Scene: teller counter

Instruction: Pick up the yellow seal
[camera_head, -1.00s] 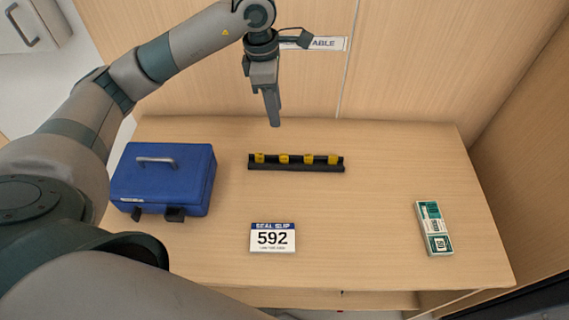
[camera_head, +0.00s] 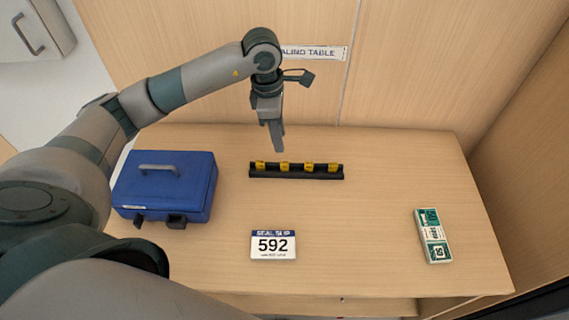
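Several yellow seals (camera_head: 284,166) stand in a row in a long black rack (camera_head: 296,177) at the middle of the table. My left gripper (camera_head: 278,150) points down just above and behind the rack, close to the second seal from the left. It looks apart from the seals and holds nothing that I can see. Its fingers are seen side-on and overlap, so their gap cannot be told. My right gripper is not in view.
A blue case (camera_head: 166,187) with a grey handle sits at the table's left. A "SEAL SLIP 592" card (camera_head: 273,245) lies in front of the rack. A green and white banded bundle (camera_head: 433,236) lies at the right. The wooden table (camera_head: 360,220) is clear between them.

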